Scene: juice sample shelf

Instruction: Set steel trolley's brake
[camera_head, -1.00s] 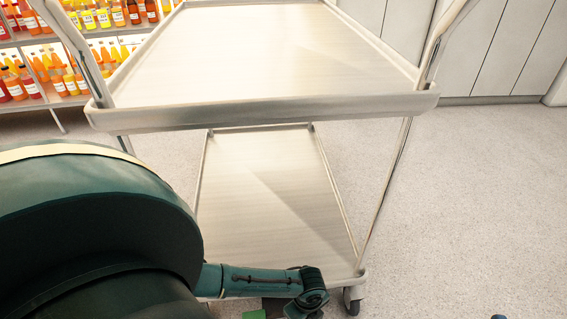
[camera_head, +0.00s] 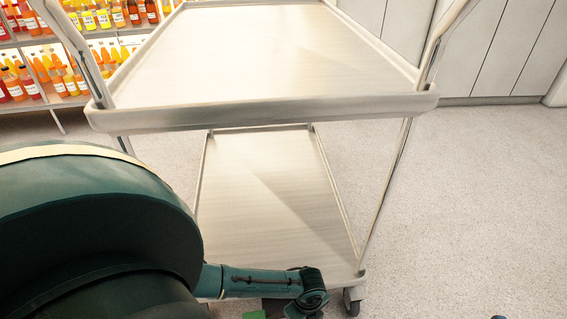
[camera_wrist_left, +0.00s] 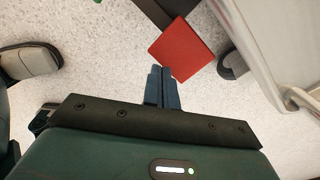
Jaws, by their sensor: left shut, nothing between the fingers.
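The steel trolley has an upper tray (camera_head: 262,114) and a lower tray (camera_head: 270,200) in the head view, both bare. A green patch (camera_head: 254,315), perhaps a pedal, shows at the bottom edge, below the lower tray. A flat red pedal (camera_wrist_left: 182,50) on a dark bar (camera_wrist_left: 155,12) shows in the left wrist view, beside a trolley caster (camera_wrist_left: 233,65). My left gripper (camera_wrist_left: 164,72) is shut and empty, its tips close to the red pedal's near edge. I cannot tell whether they touch. Its fingers are out of the head view.
A trolley side (camera_wrist_left: 262,45) rises right of the pedal in the wrist view. Shelves of juice bottles (camera_head: 45,75) stand at the back left, pale cabinets (camera_head: 490,50) at the back right. The speckled floor (camera_head: 470,200) right of the trolley is clear.

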